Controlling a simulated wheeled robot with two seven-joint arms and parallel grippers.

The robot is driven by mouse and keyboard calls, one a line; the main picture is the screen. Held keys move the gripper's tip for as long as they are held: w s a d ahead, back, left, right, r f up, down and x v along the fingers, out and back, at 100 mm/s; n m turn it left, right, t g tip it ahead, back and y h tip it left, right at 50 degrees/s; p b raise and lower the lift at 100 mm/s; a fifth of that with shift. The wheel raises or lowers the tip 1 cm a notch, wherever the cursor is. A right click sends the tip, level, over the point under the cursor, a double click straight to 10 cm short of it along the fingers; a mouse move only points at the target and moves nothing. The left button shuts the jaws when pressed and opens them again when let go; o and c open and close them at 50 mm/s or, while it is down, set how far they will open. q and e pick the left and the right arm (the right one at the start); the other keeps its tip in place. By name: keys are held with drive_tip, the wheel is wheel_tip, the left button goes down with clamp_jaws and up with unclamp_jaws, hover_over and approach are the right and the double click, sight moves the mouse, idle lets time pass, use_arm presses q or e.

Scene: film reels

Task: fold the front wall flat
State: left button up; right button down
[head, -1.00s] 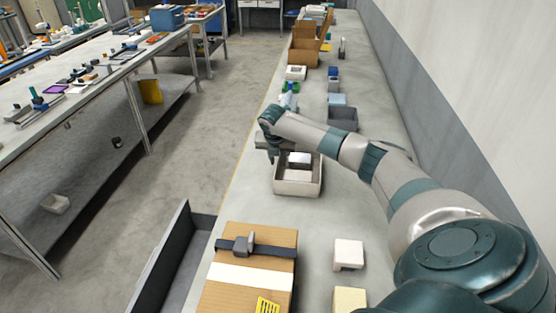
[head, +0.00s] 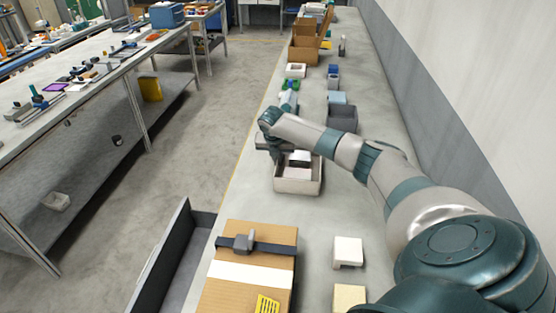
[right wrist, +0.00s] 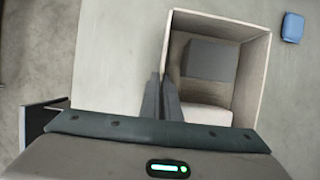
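A pale open box (head: 298,187) stands on the long grey bench in the middle of the head view, with its walls upright. It holds a dark grey block and a pale item. My right gripper (head: 275,148) is at the box's far left corner. The right wrist view looks down into the box (right wrist: 262,75). There the two dark fingers of my right gripper (right wrist: 161,98) are close together over its left wall. Whether the thin wall lies between the fingertips or below them is hidden. My left gripper is out of view.
A cardboard carton (head: 225,297) with a dark strap stands near on the bench, beside a dark tray (head: 165,262). Two pale blocks (head: 348,251) lie to the right. A grey bin (head: 343,117) stands behind the box. A blue item (right wrist: 292,27) shows in the wrist view.

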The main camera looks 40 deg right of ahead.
drive_tip(key=shift+w+a+r, duration=0.1)
drive_tip(key=shift+w+a+g+h+p, duration=0.25)
drive_tip(key=shift+w+g+h+p, duration=0.05)
drive_tip(key=shift+g+h, duration=0.2)
drive_tip(key=shift+w+a+f+n+g+h, duration=0.2)
drive_tip(key=shift+w+a+n+g+h, duration=0.1)
drive_tip(key=shift+g+h, duration=0.15)
drive_tip(key=shift+w+a+f+g+h+b, duration=0.15)
drive_tip(key=shift+w+f+g+h+b, duration=0.15)
drive_tip(key=shift+g+b, duration=0.4)
drive_tip(key=shift+w+a+f+g+h+b, duration=0.2)
drive_tip(key=shift+h+b, duration=0.25)
drive_tip(key=shift+b, duration=0.6)
drive_tip(key=shift+w+r+n+g+h+b, duration=0.15)
drive_tip(key=shift+n+g+h+b, duration=0.35)
drive_tip(key=shift+b, duration=0.6)
drive_tip(key=c, duration=2)
unclamp_jaws()
drive_tip(key=shift+a, duration=0.1)
